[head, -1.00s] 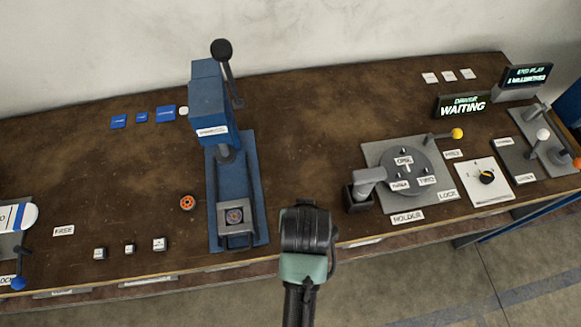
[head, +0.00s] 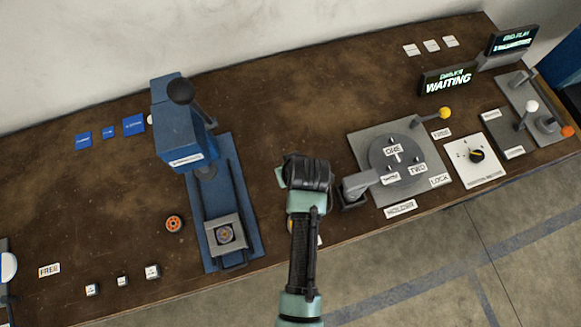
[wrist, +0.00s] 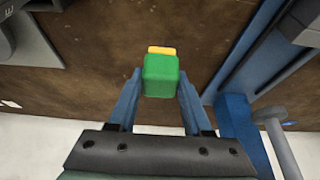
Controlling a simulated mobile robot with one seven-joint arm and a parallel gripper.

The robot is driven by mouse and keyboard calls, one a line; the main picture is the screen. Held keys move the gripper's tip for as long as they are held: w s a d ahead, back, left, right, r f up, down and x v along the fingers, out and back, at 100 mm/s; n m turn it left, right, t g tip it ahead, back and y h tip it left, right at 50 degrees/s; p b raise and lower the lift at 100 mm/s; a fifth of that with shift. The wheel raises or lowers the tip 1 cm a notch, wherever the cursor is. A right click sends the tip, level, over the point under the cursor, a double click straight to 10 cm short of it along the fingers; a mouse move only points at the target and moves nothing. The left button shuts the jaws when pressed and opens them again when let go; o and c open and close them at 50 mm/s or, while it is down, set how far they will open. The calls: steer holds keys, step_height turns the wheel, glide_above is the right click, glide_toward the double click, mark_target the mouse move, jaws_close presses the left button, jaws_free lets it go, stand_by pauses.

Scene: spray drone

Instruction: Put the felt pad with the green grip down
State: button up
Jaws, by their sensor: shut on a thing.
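In the wrist view my gripper (wrist: 160,88) is shut on the green grip (wrist: 160,76) of the pad, a block held between its two blue fingers. A small yellow-orange part (wrist: 160,49) shows just beyond the green block. The felt face is hidden. In the head view my gripper (head: 308,172) is over the brown bench, between the blue press and the round grey fixture; its fingers and the pad are hidden there under the wrist. I cannot tell from these views how high the pad is above the bench.
The blue press (head: 185,135) with its lever stands left of my gripper. The round grey fixture (head: 395,160) and its holder (head: 358,188) are close on the right. An orange ring (head: 174,223) and small labelled blocks (head: 152,271) lie front left. The bench (head: 290,110) behind is bare.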

steer(key=shift+f, duration=2)
steer(key=shift+f, duration=0.1)
steer(key=o, duration=1.2)
